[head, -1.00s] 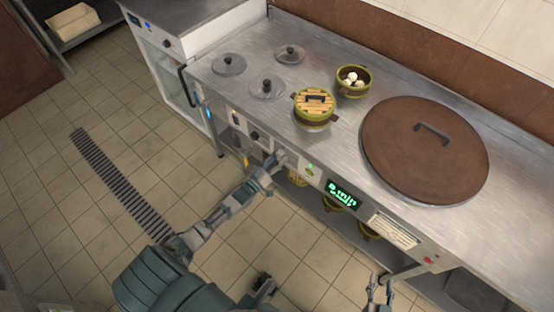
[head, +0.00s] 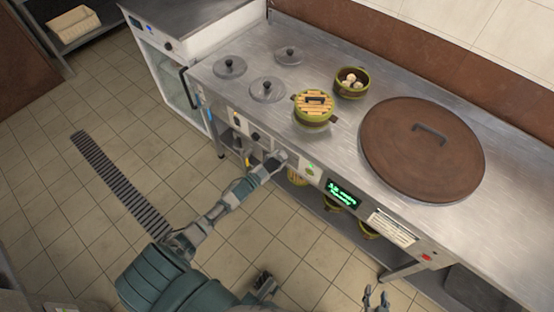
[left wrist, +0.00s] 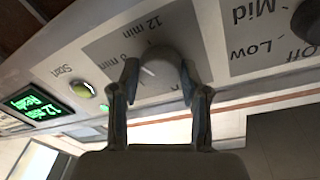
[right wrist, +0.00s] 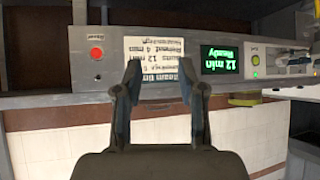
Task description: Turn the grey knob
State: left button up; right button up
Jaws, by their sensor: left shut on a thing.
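The grey knob (left wrist: 160,72) is on the front panel in the left wrist view, with a dial marked "12 min" beside it. My left gripper (left wrist: 160,85) is shut around it, one finger on each side. In the head view my left gripper (head: 278,159) is at the panel and mostly hides the knob. The green display (head: 343,193) on the same panel reads "12 min Ready" in the right wrist view (right wrist: 220,60). My right gripper (head: 376,296) is open and empty, away from the panel; its spread fingers show in the right wrist view (right wrist: 160,90).
A black knob (left wrist: 308,20) marked Mid, Low and Off is beside the grey one. A steamer basket (head: 313,112), a bun bowl (head: 352,85) and a brown lid (head: 424,165) are on the counter.

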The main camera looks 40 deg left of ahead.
pick_arm(q)
jog(key=m, duration=0.5)
jog(key=shift+s+f+m+g+p, duration=0.15)
jog(key=shift+f+m+g+p, duration=0.1)
jog(key=shift+m+g+p, duration=0.15)
pick_arm(e)
jog(key=shift+s+d+f+g, duration=0.25)
jog(key=shift+s+f+g, duration=0.15)
jog(key=shift+s, duration=0.2)
jog(key=shift+s+d+f+g, duration=0.25)
jog(key=shift+s+f+g, duration=0.05)
jog(key=shift+s+g, duration=0.25)
jog(key=shift+h, duration=0.3)
pick_arm(q)
jog(key=o, duration=1.1)
jog(key=shift+o, duration=0.3)
pick_arm(e)
jog(key=shift+f, duration=0.1)
pick_arm(q)
jog(key=shift+r, duration=0.15)
jog(key=v, duration=1.1)
jog(key=shift+s, duration=0.35)
jog(key=shift+a+f, duration=0.15)
jog(key=shift+f, duration=0.05)
